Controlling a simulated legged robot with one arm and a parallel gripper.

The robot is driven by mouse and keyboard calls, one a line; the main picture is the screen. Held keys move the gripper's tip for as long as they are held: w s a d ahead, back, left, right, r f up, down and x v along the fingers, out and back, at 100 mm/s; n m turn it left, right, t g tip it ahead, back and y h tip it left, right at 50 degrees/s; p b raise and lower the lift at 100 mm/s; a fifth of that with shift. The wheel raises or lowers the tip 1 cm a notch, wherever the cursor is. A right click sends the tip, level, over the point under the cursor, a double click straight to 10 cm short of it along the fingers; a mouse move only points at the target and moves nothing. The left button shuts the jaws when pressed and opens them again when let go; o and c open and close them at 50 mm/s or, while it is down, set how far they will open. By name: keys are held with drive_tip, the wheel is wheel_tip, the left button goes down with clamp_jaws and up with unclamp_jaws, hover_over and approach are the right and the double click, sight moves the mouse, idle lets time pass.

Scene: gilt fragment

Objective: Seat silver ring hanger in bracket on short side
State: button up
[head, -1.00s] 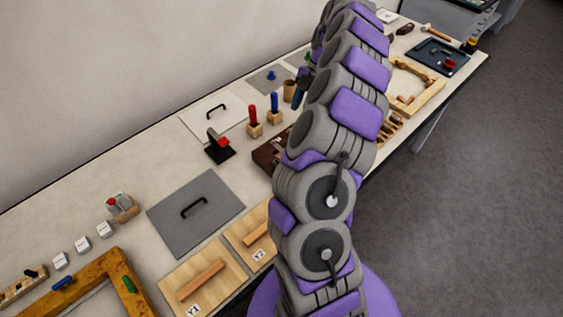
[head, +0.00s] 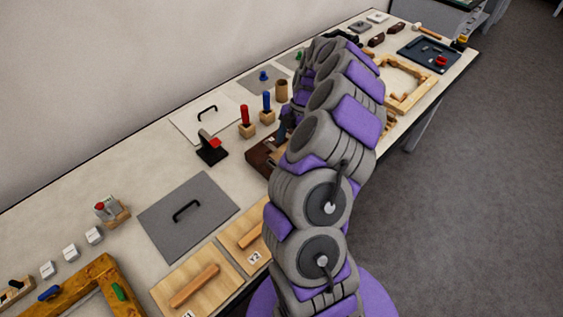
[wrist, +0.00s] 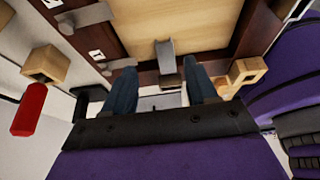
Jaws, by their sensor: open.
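My gripper (wrist: 160,70) is open; its two blue fingers stand apart in the wrist view. A grey metal piece (wrist: 165,50) with a curved top lies between and just beyond the fingertips, at the edge of a dark brown frame (wrist: 140,58) around a pale wood panel (wrist: 185,22). I cannot tell whether this piece is the ring hanger or a bracket. Another grey metal piece (wrist: 88,16) sits on the frame's left side. In the head view the dark brown frame (head: 262,153) is partly hidden by my arm, and my gripper (head: 287,122) is over it.
Wooden blocks hold a red-handled tool (head: 245,116) and a blue-handled tool (head: 267,102). The red handle (wrist: 30,108) is left of my gripper in the wrist view. A small wooden block (wrist: 243,72) is close on the right. A black-and-red stand (head: 211,147) is nearby.

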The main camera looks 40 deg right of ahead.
drive_tip(key=shift+s+b+x, duration=0.2)
drive_tip(key=shift+b+x, duration=0.2)
drive_tip(key=shift+x, duration=0.9)
drive_tip(key=shift+s+b+x, duration=0.2)
drive_tip(key=shift+b+x, duration=0.2)
drive_tip(key=shift+x, duration=0.95)
drive_tip(key=shift+a+r, duration=0.1)
drive_tip(key=shift+c, duration=0.4)
clamp_jaws()
